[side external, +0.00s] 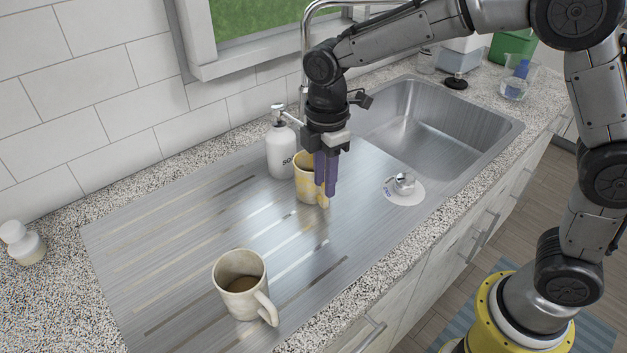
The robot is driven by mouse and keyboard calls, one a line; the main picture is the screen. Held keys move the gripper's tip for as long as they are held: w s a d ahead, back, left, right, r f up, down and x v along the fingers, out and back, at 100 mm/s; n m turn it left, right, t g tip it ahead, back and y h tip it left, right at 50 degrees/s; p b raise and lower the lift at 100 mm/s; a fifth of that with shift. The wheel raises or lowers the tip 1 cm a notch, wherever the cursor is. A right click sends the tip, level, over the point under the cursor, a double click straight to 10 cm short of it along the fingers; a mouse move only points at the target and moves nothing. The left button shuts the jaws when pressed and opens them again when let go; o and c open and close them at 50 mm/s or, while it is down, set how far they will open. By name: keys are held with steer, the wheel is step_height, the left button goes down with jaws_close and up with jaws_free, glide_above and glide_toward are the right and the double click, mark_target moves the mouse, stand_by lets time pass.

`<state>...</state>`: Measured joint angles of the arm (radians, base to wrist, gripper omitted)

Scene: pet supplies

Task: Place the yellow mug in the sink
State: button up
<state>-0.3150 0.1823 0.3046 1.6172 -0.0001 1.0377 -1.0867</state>
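The yellow mug (305,188), with a pale pattern, stands upright on the ribbed metal drainboard. My gripper (326,182) points down at the mug's right side, its purple fingers over the handle area. They cover part of the mug's rim and side. The fingers look close together, but whether they touch or hold the mug cannot be told from this view. The metal sink (465,130) is to the right and behind, its basin empty in the visible part; my arm passes above it.
A white soap bottle (281,150) stands just behind-left of the yellow mug. A cream mug with brown contents (235,283) stands at the front. A metal strainer on a white disc (404,185) lies between drainboard and basin. The faucet (305,50) rises behind my gripper.

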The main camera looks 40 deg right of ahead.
mark_target(326, 209)
steer(key=shift+s+d+f, duration=0.1)
steer(key=shift+f, duration=1.25)
steer(key=shift+s+d+f, duration=0.1)
steer(key=shift+f, duration=1.2)
jaws_close()
steer(key=shift+w+r, duration=0.1)
steer(key=shift+r, duration=0.05)
